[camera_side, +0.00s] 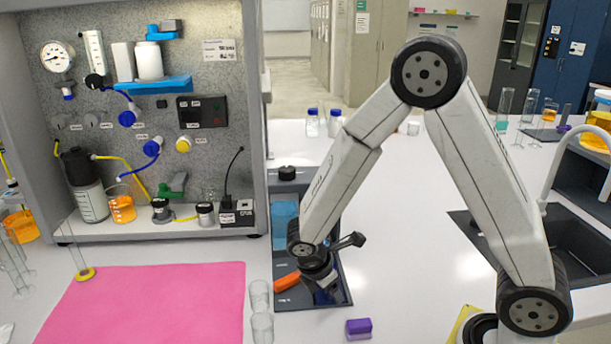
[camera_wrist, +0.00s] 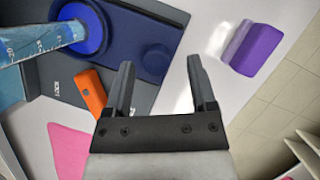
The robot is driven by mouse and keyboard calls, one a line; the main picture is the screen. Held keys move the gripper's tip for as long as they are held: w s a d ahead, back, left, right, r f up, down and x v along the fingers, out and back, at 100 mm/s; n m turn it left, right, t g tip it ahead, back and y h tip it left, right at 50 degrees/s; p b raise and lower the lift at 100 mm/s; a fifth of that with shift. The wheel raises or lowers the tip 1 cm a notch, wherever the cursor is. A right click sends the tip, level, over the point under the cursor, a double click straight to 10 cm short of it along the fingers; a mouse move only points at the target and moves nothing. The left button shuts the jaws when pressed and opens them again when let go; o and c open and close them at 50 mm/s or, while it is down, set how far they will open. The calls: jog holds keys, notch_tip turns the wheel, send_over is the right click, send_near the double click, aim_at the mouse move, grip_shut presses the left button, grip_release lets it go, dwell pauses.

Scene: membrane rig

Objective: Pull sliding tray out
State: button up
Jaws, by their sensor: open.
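A long dark grey unit (camera_side: 340,296) lies on the bench, right of the pink sheet; I cannot tell for certain which part of it is the sliding tray. In the wrist view a dark blue tray-like part (camera_wrist: 135,62) with round raised areas sits on it. An orange piece (camera_side: 287,282) is at its left side; it also shows in the wrist view (camera_wrist: 90,93), left of my fingers. My gripper (camera_wrist: 160,68) is open, with nothing between its fingers, over the unit's near end. In the side view my wrist hides part of this end.
A purple block (camera_side: 358,328) lies right of the unit, also in the wrist view (camera_wrist: 254,48). Clear beakers (camera_side: 261,300) stand close on its left beside a pink sheet (camera_side: 150,305). A panel rig (camera_side: 150,110) stands behind left. A sink (camera_side: 500,250) is at right.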

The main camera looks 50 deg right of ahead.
jog(key=v, duration=0.7)
dwell(0.4)
jog(key=s+m+t+y, duration=0.1)
jog(key=m, duration=0.3)
jog(key=s+d+m+t+y, duration=0.1)
jog(key=s+m, duration=0.1)
jog(key=m, duration=0.3)
jog(key=s+r+m+t+y, duration=0.1)
jog(key=s+m+y, duration=0.1)
jog(key=m, duration=0.3)
jog(key=shift+s+d+t, duration=0.25)
jog(key=shift+d+t, duration=0.05)
jog(key=shift+t, duration=0.1)
dwell(0.3)
